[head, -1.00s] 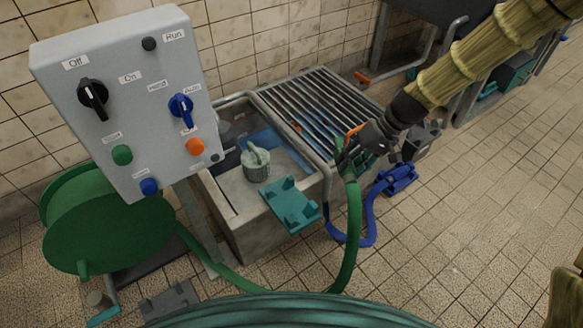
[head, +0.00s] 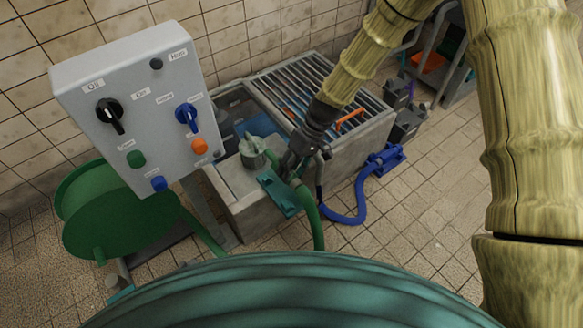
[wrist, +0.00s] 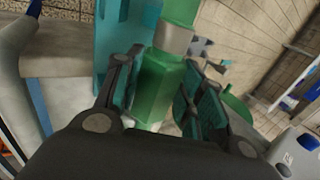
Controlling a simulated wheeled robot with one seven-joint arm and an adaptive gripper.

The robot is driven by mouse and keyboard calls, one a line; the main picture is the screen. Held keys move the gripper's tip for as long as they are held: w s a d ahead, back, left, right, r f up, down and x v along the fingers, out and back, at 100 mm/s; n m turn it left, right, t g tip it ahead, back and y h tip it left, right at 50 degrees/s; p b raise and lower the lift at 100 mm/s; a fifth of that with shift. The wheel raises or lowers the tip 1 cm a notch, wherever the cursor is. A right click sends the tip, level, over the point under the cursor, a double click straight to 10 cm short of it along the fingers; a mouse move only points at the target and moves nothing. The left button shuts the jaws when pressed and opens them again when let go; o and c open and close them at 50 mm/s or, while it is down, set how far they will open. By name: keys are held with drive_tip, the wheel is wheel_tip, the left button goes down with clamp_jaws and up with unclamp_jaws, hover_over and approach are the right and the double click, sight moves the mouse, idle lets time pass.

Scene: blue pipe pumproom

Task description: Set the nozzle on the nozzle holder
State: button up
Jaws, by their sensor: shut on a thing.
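My gripper (head: 299,167) is shut on the green nozzle (head: 271,155), whose tip shows to the left of the fingers in the head view. The green hose (head: 309,213) hangs from it on the near side. In the wrist view the nozzle's green body (wrist: 157,92) is between my two finger pads (wrist: 160,88), with a grey collar above it. The teal nozzle holder (head: 281,197) is fixed on the front edge of the concrete trough, just below and left of my gripper. It also shows in the wrist view (wrist: 107,45), left of the nozzle. I cannot tell whether they touch.
A grey-green pump (head: 253,150) stands in the trough (head: 250,215) behind the holder. A metal grate (head: 290,85) with an orange handle covers the trough's far part. A control panel (head: 140,105) and a green hose reel (head: 115,215) are at left. A blue hose (head: 350,210) lies on the floor.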

drive_tip(key=shift+f+b, duration=1.6)
drive_tip(key=shift+f, duration=0.35)
drive_tip(key=shift+f+b, duration=0.4)
drive_tip(key=shift+f, duration=1.65)
drive_tip(key=o, duration=1.2)
drive_tip(key=shift+o, duration=0.2)
drive_tip(key=v, duration=1.2)
drive_tip(key=shift+d, duration=0.1)
